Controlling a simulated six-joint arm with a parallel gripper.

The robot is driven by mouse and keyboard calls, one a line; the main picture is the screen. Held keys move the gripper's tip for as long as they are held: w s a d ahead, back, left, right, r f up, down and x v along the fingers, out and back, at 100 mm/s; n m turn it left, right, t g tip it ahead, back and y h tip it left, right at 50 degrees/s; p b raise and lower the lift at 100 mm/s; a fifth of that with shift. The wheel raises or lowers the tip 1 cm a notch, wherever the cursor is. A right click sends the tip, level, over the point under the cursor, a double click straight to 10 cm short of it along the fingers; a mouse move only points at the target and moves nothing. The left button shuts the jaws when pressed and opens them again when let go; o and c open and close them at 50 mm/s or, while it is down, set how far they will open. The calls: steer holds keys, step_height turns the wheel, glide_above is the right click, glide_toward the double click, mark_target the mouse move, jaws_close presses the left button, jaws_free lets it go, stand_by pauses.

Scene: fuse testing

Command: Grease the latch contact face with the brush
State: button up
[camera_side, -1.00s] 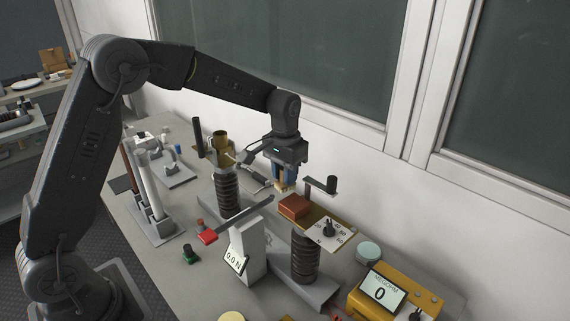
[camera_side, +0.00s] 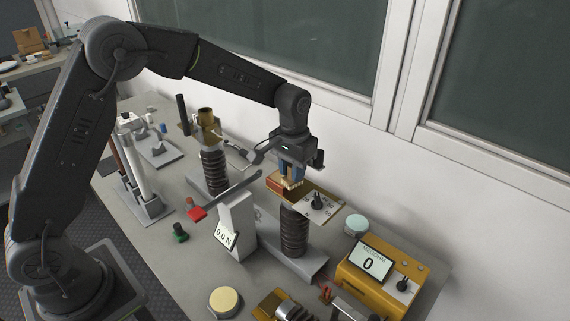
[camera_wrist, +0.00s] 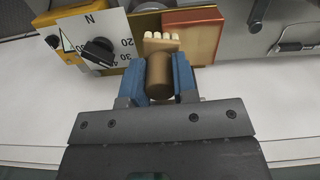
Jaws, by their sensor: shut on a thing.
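My gripper (camera_side: 292,180) is shut on a brush, with its blue fingers either side of the brown handle (camera_wrist: 159,76). The brush points down, and its pale bristles (camera_side: 292,184) show below the fingers; the bristles (camera_wrist: 161,42) also show in the wrist view. They are at a red-brown block (camera_side: 276,184) and the brass plate with a dial card (camera_side: 318,203), above the right ribbed column (camera_side: 294,232). The block (camera_wrist: 192,33) is just right of the bristles in the wrist view. I cannot tell whether the bristles touch anything, or which surface is the latch contact face.
A grey bar with a red end (camera_side: 197,214) reaches toward the block. A gauge reading 0.0 N (camera_side: 225,238) stands below it. A yellow meter (camera_side: 366,288) reads 0. A round tin (camera_side: 224,302) is in front.

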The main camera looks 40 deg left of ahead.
steer(key=a, duration=0.7)
steer(key=shift+w+d, duration=0.2)
steer(key=shift+d, duration=3.05)
steer(key=shift+a, duration=3.05)
step_height(320, 180, up, 8)
